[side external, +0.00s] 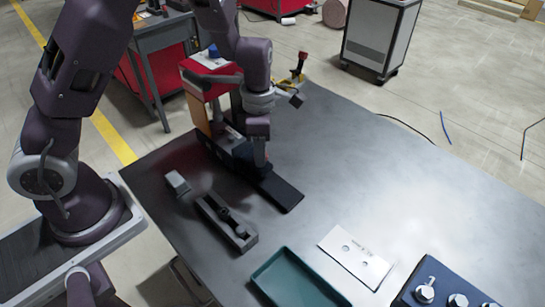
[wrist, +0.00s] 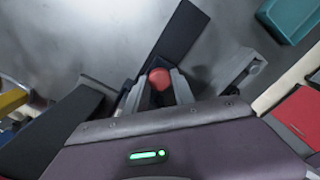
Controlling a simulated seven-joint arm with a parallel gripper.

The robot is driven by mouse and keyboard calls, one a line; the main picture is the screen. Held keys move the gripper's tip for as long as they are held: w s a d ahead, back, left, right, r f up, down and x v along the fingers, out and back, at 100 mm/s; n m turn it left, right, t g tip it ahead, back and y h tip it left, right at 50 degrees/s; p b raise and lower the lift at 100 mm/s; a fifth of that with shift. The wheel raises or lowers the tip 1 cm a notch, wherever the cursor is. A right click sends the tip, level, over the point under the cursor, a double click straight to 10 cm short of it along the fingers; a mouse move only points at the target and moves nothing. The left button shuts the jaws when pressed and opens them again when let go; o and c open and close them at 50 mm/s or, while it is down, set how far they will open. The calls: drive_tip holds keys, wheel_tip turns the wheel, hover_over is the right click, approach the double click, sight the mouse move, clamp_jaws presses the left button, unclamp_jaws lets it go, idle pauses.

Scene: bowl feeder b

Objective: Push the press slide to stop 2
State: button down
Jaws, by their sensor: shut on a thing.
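The press slide's long dark track (side external: 281,192) lies on the grey table. It also shows in the wrist view as a dark bar (wrist: 180,32) running up and to the right. A red knob (wrist: 160,77) sits at the near part of this bar. My gripper (wrist: 157,88) is shut on the red knob, with a grey finger on each side of it. In the side external view my gripper (side external: 259,162) is low over the track, near its back end, and hides the knob. I cannot make out any stop marks or numbers.
A grey fixture with a black knob (side external: 227,222) and a small grey block (side external: 177,184) lie left of the track. A teal tray (side external: 292,280), white plate (side external: 356,257) and blue knob panel (side external: 448,288) are nearer. A red box (side external: 208,80) stands behind. The table right of the track is clear.

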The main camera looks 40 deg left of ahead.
drive_tip(key=shift+a, duration=0.3)
drive_tip(key=c, duration=1.1)
unclamp_jaws()
drive_tip(key=shift+o, duration=0.2)
drive_tip(key=shift+r, duration=0.1)
wheel_tip(320, 180, up, 7)
